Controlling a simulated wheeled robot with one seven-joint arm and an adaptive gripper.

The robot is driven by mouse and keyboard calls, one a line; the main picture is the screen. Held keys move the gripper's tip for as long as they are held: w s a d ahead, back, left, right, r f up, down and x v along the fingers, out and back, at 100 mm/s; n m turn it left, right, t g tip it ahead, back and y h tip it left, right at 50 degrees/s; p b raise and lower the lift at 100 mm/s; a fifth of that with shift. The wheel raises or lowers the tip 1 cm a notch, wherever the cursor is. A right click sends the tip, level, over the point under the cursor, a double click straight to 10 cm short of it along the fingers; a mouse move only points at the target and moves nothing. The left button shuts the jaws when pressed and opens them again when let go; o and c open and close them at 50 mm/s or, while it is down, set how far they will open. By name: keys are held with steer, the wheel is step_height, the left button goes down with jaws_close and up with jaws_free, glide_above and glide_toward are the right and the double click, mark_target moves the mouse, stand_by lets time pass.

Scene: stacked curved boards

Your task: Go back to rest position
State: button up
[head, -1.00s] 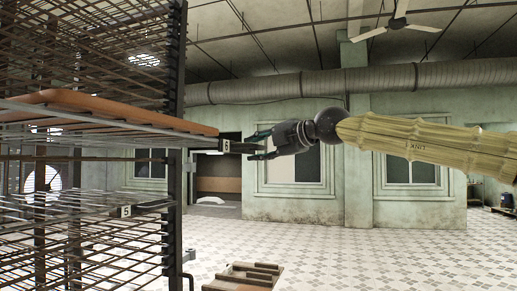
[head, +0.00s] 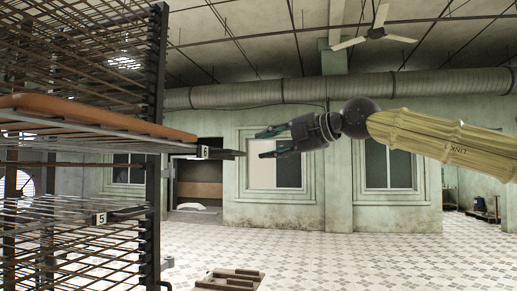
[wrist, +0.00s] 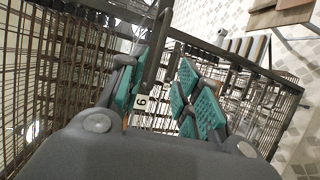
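My gripper (head: 268,143) is at the end of my arm, in mid-air right of the rack (head: 154,130). Its teal fingers are apart with nothing between them. In the head view the fingers point left toward a shelf end with a "6" tag (head: 203,152), with a gap between. In the wrist view my gripper (wrist: 165,95) shows its teal pads spread, with the "6" tag (wrist: 141,104) seen beyond them. An orange-brown curved board (head: 95,112) lies on the number 6 shelf.
The rack's lower shelf carries a "5" tag (head: 101,218). A wooden slatted pallet (head: 231,279) stands on the tiled floor in front. The floor (head: 370,255) to the right is clear. A wall with windows stands behind.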

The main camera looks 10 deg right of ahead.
steer(key=shift+s+d, duration=0.35)
steer(key=shift+d, duration=0.05)
